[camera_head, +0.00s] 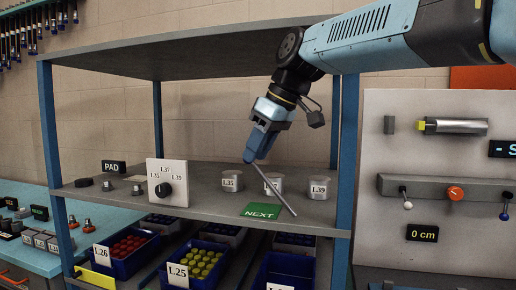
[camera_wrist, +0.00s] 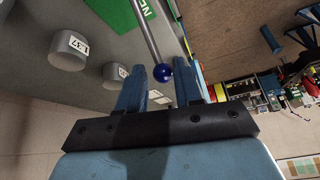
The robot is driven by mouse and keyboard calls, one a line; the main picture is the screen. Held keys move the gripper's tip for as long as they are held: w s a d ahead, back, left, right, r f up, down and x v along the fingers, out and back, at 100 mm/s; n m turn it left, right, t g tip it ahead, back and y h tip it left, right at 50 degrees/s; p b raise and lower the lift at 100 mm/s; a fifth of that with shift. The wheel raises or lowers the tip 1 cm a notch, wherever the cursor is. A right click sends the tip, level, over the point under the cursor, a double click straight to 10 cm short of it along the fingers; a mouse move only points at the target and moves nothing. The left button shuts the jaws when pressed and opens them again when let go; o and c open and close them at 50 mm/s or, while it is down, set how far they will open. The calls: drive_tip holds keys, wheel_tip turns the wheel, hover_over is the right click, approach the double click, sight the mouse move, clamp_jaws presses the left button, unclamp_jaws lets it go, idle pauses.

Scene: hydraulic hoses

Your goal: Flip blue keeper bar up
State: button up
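A thin grey bar (camera_head: 276,190) with a blue ball (camera_wrist: 162,73) at its end is the likely blue keeper bar. In the head view it slants from my gripper down to the right, across the shelf's front edge; the ball is hidden there. My gripper (camera_head: 252,158) points down above the shelf. In the wrist view my gripper (camera_wrist: 166,80) has its fingers apart, with the ball between them near the tips. Gaps show on both sides of the ball, so it does not look clamped. A green NEXT plate (camera_head: 262,211) lies beside the bar.
Grey cylinders labelled L35 (camera_head: 232,181) and L39 (camera_head: 319,188) stand behind the bar. The upper shelf (camera_head: 180,50) hangs above, and a blue post (camera_head: 348,140) rises at right. Blue bins (camera_head: 195,262) sit below.

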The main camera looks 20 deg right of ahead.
drive_tip(key=shift+o, duration=1.4)
drive_tip(key=shift+r, duration=0.1)
drive_tip(key=shift+w+a, duration=0.1)
